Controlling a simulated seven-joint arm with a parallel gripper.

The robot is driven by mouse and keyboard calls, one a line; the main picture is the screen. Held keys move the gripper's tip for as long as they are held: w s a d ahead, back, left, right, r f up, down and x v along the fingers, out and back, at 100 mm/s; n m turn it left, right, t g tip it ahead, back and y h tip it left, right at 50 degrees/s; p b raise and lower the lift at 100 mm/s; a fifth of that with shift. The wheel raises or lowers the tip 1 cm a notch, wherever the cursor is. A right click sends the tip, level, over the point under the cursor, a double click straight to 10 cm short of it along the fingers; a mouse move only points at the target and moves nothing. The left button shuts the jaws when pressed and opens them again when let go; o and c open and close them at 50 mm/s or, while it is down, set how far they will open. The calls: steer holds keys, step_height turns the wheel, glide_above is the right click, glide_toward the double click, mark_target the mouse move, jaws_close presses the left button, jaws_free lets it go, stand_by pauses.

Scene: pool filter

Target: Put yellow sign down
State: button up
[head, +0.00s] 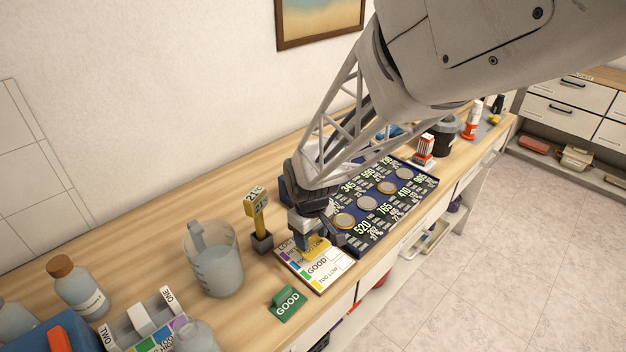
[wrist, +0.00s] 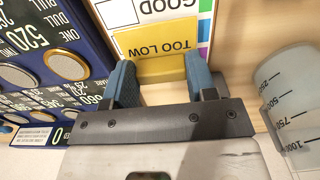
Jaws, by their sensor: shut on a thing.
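The yellow sign (head: 315,248) is under my gripper (head: 314,236), over the far part of a white test chart (head: 319,268) on the wooden counter. In the wrist view the yellow sign (wrist: 165,48) reads "TOO LOW" and lies between the blue fingertips of my gripper (wrist: 159,75), which is shut on it. The chart (wrist: 205,28) shows behind it, with the word "GOOD". I cannot tell whether the sign touches the chart. The fingers hide part of the sign in the head view.
A green "GOOD" sign (head: 287,303) stands just left of the chart's near end. A jug (head: 213,262) and a yellow display stand (head: 258,222) are to the left. A dark board with numbers and round discs (head: 367,203) is close on the right. The counter's front edge is near.

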mark_target(311, 238)
steer(key=shift+f, duration=1.5)
steer(key=shift+f, duration=0.15)
steer(key=o, duration=0.9)
step_height(311, 238, up, 12)
steer(key=shift+r, duration=0.15)
steer(key=shift+d+r, duration=0.1)
